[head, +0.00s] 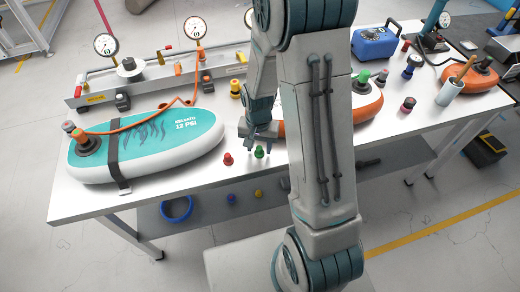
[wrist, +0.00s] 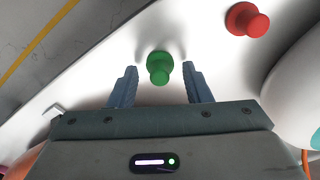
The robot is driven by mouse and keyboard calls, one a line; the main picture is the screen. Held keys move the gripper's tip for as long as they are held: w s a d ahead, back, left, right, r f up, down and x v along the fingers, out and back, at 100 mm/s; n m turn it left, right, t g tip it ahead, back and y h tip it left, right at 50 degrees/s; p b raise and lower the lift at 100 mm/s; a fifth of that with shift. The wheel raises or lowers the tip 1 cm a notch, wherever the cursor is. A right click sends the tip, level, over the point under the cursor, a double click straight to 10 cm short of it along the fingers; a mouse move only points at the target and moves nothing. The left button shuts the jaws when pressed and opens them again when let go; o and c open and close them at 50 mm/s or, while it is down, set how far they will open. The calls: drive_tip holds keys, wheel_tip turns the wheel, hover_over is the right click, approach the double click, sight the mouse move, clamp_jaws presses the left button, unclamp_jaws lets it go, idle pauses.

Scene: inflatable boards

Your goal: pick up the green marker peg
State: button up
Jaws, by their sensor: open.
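The green marker peg (wrist: 159,68) stands on the white table near its front edge. In the wrist view it lies between the two blue-grey fingertips of my gripper (wrist: 159,72), with a gap on each side. My gripper is open and holds nothing. In the head view the peg (head: 259,152) shows just below my gripper (head: 260,143), whose fingers are partly hidden by my arm.
A red peg (head: 228,159) stands close by on the left in the head view; it also shows in the wrist view (wrist: 247,20). A teal inflatable board (head: 150,145) lies further left. An orange board (head: 365,108) is partly behind my arm. The table's front edge is close.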

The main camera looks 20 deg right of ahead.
drive_tip(key=shift+f, duration=0.25)
clamp_jaws()
